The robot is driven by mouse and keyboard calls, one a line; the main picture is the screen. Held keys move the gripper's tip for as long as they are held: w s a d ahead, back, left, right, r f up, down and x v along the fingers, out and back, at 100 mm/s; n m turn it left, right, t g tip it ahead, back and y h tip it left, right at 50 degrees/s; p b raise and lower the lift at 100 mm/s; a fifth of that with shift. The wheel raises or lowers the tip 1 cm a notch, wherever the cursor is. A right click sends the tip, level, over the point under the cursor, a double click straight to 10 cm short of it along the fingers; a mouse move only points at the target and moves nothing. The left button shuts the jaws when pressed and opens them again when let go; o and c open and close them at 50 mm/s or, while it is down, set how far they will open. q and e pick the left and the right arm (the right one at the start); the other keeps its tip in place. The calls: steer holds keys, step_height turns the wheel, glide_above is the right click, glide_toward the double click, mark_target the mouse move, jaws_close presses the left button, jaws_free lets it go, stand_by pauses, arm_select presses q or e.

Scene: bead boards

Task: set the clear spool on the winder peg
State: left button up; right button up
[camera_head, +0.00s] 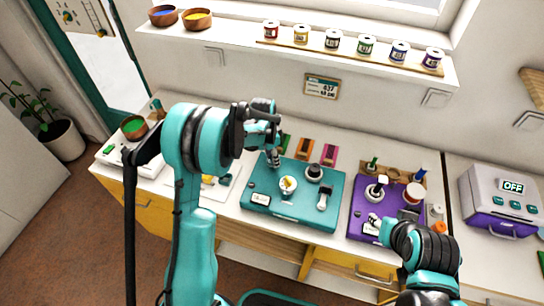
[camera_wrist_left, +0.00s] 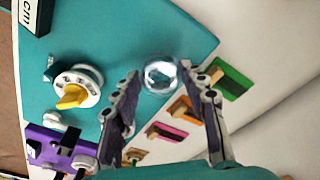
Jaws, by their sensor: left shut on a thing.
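My left gripper (camera_head: 273,160) is over the back left part of the teal board (camera_head: 258,187). In the left wrist view, its two fingers (camera_wrist_left: 161,74) are shut on the clear spool (camera_wrist_left: 160,73), a small glassy ring at the fingertips. In the head view the spool cannot be made out. The teal board bears a white dial with a yellow knob (camera_head: 288,184), a round black part (camera_head: 314,172) and a grey-and-black part (camera_head: 325,197). I cannot tell which part is the winder peg. My right gripper (camera_head: 388,229) is low over the purple board's front; its fingers are unclear.
The purple board (camera_head: 357,213) stands right of the teal one, with several upright parts. Green, orange (camera_head: 305,147) and pink (camera_head: 329,154) pieces lie behind the teal board. A grey-purple box reading OFF (camera_head: 500,198) is at the right. Thread spools line the shelf (camera_head: 370,56).

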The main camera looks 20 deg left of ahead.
arm_select(q)
steer(key=shift+f, duration=0.1)
steer(key=shift+f+b, duration=0.85)
steer(key=shift+f, duration=0.1)
steer(key=o, duration=1)
steer(key=shift+r, duration=0.1)
steer(key=shift+r+p, duration=2.1)
steer(key=shift+r, duration=1.35)
